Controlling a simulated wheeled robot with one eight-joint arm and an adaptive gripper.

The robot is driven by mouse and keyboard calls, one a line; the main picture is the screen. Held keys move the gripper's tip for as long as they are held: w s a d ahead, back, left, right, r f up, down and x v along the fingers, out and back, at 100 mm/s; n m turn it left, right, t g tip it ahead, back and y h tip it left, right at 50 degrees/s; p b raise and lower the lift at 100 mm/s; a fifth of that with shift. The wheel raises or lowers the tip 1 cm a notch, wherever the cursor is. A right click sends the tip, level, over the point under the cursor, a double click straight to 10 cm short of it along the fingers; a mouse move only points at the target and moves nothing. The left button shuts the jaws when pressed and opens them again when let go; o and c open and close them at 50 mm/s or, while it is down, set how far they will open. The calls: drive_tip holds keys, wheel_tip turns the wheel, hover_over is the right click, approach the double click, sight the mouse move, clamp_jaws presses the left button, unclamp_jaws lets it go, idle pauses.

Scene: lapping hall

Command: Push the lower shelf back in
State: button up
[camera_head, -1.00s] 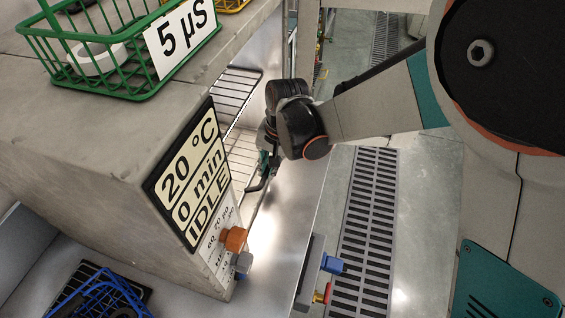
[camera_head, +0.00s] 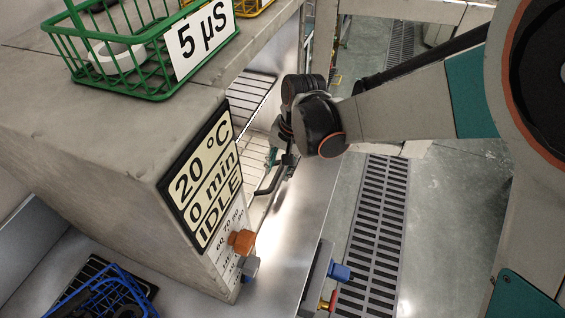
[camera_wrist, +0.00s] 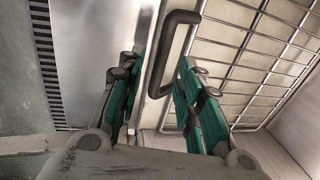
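The lower shelf (camera_head: 252,152) is a wire rack inside the lit oven chamber, below the upper wire shelf (camera_head: 250,92). In the wrist view the wire rack (camera_wrist: 255,60) fills the right side, with a dark bar handle (camera_wrist: 172,45) at its edge. My gripper (camera_wrist: 158,98) is open, its two green-padded fingers apart on either side of the handle's lower part. I cannot tell whether a finger touches it. In the head view my gripper (camera_head: 275,158) is at the chamber opening, partly hidden by my wrist, near the dark handle (camera_head: 268,186).
The oven (camera_head: 110,140) has a panel reading 20 °C, 0 min, IDLE, and orange (camera_head: 241,241) and grey knobs. Its door (camera_head: 300,215) is open. A green basket (camera_head: 150,60) stands on top. A blue basket (camera_head: 110,295) is at lower left. A floor grate (camera_head: 378,225) lies at right.

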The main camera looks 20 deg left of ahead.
wheel_tip(320, 180, up, 10)
drive_tip(key=d, duration=0.2)
drive_tip(key=shift+s+f, duration=0.15)
drive_tip(key=shift+f, duration=0.1)
drive_tip(key=shift+c, duration=0.6)
